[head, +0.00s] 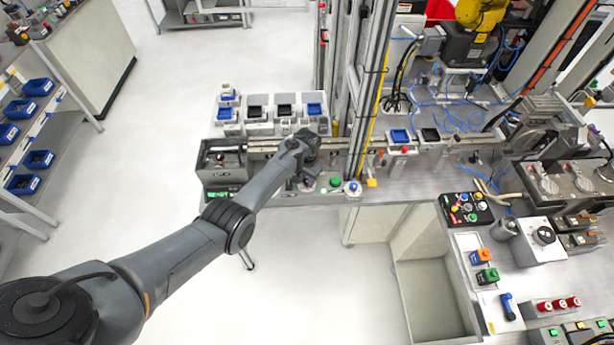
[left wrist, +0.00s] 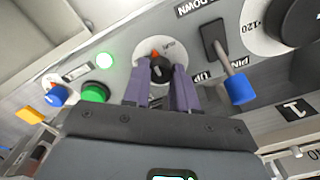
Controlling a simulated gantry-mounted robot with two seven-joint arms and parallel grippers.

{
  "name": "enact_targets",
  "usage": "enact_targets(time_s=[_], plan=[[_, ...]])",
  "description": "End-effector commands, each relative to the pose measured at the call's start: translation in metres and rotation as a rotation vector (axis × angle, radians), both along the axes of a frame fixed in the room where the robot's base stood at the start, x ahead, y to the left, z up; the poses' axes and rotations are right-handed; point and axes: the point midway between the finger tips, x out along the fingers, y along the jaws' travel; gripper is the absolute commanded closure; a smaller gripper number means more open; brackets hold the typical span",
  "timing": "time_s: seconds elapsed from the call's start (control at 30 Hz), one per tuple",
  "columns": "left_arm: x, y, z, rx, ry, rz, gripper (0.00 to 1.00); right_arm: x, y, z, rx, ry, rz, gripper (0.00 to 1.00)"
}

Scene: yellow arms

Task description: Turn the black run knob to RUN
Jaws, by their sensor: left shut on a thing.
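The black run knob (left wrist: 160,70) shows in the left wrist view on a light grey panel, with an orange-red mark at its top edge. My left gripper (left wrist: 161,82) has its two purple fingers on either side of the knob and is shut on it. The printed label beside the knob is too small to read. In the head view my left gripper (head: 306,178) is at the front of the station, and the arm hides the knob. My right gripper is not in view.
In the head view, a blue-and-white knob (head: 352,187) stands near the panel's right end.

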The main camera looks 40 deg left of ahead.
Motion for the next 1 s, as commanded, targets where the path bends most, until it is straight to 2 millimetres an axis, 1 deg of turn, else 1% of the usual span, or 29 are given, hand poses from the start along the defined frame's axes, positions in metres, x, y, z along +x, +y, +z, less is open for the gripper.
enact_targets(time_s=[0.23, 0.6, 0.8, 1.0], plan=[[0.0002, 0.0002, 0.0009, 0.001, -0.001, -0.234, 1.0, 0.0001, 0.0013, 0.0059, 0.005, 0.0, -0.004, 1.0], [0.0003, -0.0008, 0.0, 0.001, -0.002, -0.55, 1.0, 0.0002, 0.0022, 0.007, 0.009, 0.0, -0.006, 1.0], [0.0001, -0.0012, 0.0, 0.001, -0.001, -0.666, 1.0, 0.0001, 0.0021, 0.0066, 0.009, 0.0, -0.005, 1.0], [0.0003, -0.0013, 0.0002, 0.001, -0.002, -0.733, 1.0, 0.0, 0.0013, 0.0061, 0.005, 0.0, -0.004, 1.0]])
